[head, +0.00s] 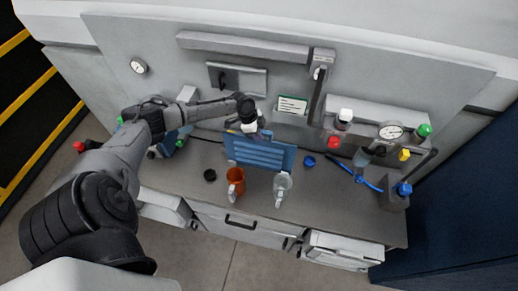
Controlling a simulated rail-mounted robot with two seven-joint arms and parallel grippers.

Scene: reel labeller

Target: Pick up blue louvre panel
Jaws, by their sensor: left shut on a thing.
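The blue louvre panel (259,153) is near the middle of the grey bench in the head view, standing roughly upright with its slats facing me. My left gripper (251,130) is at its top edge and shut on it. The fingertips are small and partly hidden by the panel. I cannot tell whether the panel's lower edge touches the bench. My right gripper is not in view.
A black round cap (210,175) and a blue cap (309,161) lie on the bench (330,205). Gauges, valves and a blue cable are at right.

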